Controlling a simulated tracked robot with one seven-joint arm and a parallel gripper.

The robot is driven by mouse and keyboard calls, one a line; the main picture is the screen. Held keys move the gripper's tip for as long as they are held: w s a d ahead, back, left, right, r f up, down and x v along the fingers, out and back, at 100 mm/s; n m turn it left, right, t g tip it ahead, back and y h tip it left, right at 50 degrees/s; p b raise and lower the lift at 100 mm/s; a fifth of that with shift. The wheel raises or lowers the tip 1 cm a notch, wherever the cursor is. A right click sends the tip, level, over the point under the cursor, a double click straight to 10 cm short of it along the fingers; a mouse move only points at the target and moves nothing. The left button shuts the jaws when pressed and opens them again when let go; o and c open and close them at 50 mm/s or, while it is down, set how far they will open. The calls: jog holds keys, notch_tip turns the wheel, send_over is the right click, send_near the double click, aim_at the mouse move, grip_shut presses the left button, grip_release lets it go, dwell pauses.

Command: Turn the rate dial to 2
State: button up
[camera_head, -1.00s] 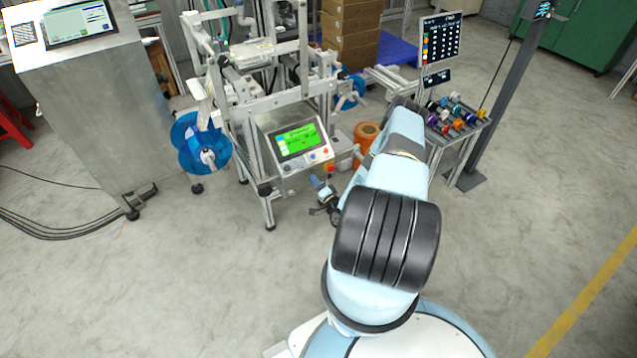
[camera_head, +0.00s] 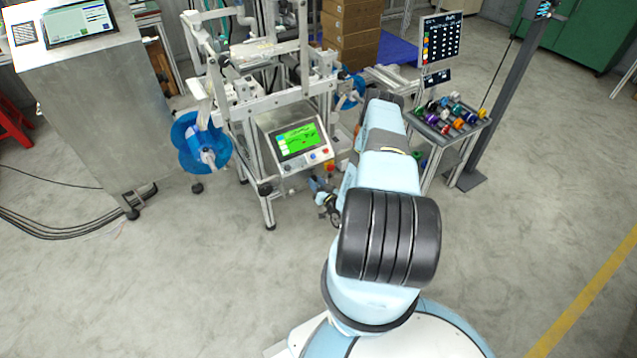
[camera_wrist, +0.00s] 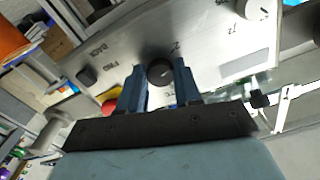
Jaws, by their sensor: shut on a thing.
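The black rate dial (camera_wrist: 159,71) sits on a pale metal panel (camera_wrist: 205,60) in the wrist view. My gripper (camera_wrist: 160,74) has its two blue fingers closed on either side of the dial. Markings are printed around it, including one that looks like a 2 near its upper right, seen turned over. The dial's pointer cannot be made out. In the head view my gripper (camera_head: 321,187) is low at the front of the machine, below the control box with the green screen (camera_head: 297,140); the dial is too small to tell there.
Beside the dial are a black knob (camera_wrist: 87,76), a red button (camera_wrist: 109,105) and a white knob (camera_wrist: 257,9). In the head view, blue reels (camera_head: 203,143) hang left, and a rack of colored spools (camera_head: 450,118) stands right. The floor in front is clear.

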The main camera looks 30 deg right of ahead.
jog(key=shift+s+a+f+n, duration=0.1)
jog(key=shift+n, duration=0.45)
jog(key=shift+s+f+n, duration=0.1)
jog(key=shift+n, duration=0.45)
jog(key=o, duration=1)
jog(key=shift+w+r, duration=0.1)
jog(key=shift+w, duration=0.05)
jog(key=shift+o, duration=0.2)
jog(key=s, duration=1.3)
jog(key=shift+s+d, duration=0.35)
jog(key=shift+s, duration=0.05)
